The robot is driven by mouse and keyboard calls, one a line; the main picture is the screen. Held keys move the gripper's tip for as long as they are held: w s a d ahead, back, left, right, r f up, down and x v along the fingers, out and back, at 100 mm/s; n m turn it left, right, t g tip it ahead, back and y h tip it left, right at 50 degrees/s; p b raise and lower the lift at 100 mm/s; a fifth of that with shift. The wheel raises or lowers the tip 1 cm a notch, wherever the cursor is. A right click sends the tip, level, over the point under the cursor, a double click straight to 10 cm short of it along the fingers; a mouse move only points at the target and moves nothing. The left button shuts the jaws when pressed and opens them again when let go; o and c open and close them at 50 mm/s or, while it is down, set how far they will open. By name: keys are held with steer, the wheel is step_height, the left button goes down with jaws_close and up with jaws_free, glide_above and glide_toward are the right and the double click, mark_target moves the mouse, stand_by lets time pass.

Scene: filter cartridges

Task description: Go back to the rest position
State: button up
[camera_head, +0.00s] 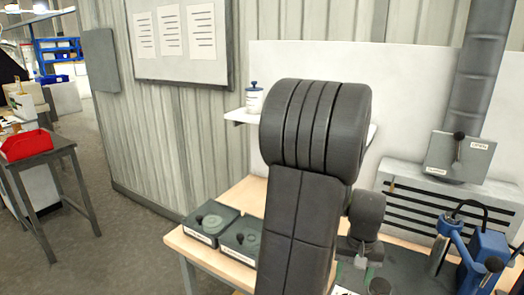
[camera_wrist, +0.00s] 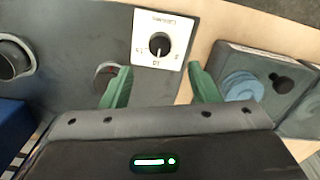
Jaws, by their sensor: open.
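My gripper (camera_wrist: 160,68) shows in the wrist view with its two green fingers spread apart and nothing between them. It is over the bench, close to a white dial plate (camera_wrist: 177,24) with a black knob, which lies just beyond the fingertips. A round part on the dark surface is partly hidden behind the left finger. In the head view my arm rises through the middle and hides part of the bench; I cannot make out the fingers clearly there.
Two dark boxes with round grey-green parts, a left one (camera_head: 206,219) and a right one (camera_head: 243,240), sit at the bench's left. A blue hand-levered device (camera_head: 485,262) and a grey slotted unit (camera_head: 410,187) stand right. A white jar (camera_head: 254,101) is on a shelf. A red bin (camera_head: 27,145) is far left.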

steer(key=shift+r, duration=0.85)
